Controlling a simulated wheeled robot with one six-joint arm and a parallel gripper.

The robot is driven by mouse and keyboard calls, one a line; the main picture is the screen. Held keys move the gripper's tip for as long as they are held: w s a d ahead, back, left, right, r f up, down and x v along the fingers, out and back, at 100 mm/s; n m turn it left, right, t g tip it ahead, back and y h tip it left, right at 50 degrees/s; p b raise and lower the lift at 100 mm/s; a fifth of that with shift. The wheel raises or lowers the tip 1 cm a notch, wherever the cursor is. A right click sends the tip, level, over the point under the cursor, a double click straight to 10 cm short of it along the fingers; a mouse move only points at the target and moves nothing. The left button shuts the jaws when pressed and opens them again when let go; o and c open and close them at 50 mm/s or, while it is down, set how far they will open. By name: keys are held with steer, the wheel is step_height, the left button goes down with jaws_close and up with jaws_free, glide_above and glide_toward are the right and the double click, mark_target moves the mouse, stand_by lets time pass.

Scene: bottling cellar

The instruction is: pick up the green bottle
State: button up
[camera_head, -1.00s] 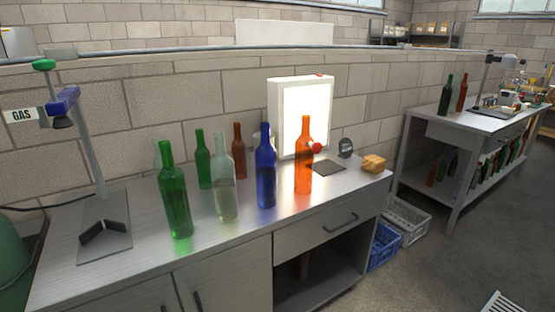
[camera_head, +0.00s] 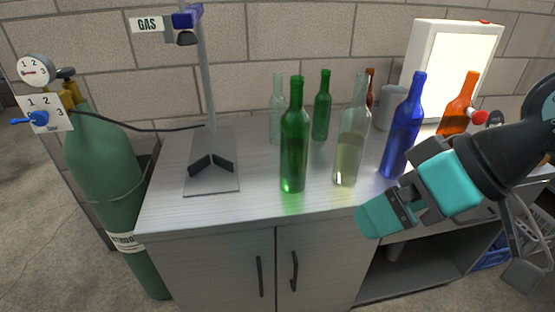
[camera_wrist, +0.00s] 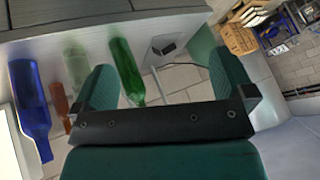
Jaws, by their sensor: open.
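A green bottle (camera_head: 293,150) stands upright near the front of the metal bench, left of a clear bottle (camera_head: 352,140). A second, smaller green bottle (camera_head: 322,108) stands behind it. My gripper (camera_head: 375,218) is at the bench's front edge, to the right of the front green bottle and apart from it. In the wrist view my gripper (camera_wrist: 165,85) is open and empty, its two teal fingers wide apart. A green bottle (camera_wrist: 126,70) shows in the gap between them, nearer the left finger and beyond it.
A blue bottle (camera_head: 403,130) and an orange bottle (camera_head: 458,108) stand to the right. A pale clear bottle (camera_head: 277,110) stands behind. A stand with a dark V-shaped base (camera_head: 212,164) is left on the bench (camera_head: 240,203), beside a green gas cylinder (camera_head: 108,165). A bright light panel (camera_head: 450,65) is behind.

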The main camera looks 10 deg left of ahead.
steer(key=w+a+f+t+y+b, duration=0.4)
steer(key=w+a+f+t+b, duration=0.15)
steer(key=w+f+b, duration=0.45)
steer(key=m+t+b, duration=0.1)
steer(key=t+b, duration=0.4)
steer(key=t, duration=0.2)
glide_toward(302, 153)
steer(key=shift+h, duration=0.4)
steer(key=p+x, duration=0.6)
steer(key=x, duration=0.1)
steer(key=shift+w+a+r+p, duration=0.1)
steer(key=shift+a+r+p, duration=0.1)
steer(key=shift+p, duration=0.15)
steer(key=shift+f+p+x, duration=0.2)
steer(key=shift+x, duration=0.8)
steer(key=shift+f+p+x, duration=0.25)
steer(key=shift+x, duration=0.75)
steer(key=shift+f+p+x, duration=0.2)
steer(key=shift+x, duration=0.8)
steer(key=shift+r, duration=0.1)
steer(key=c, duration=1.2)
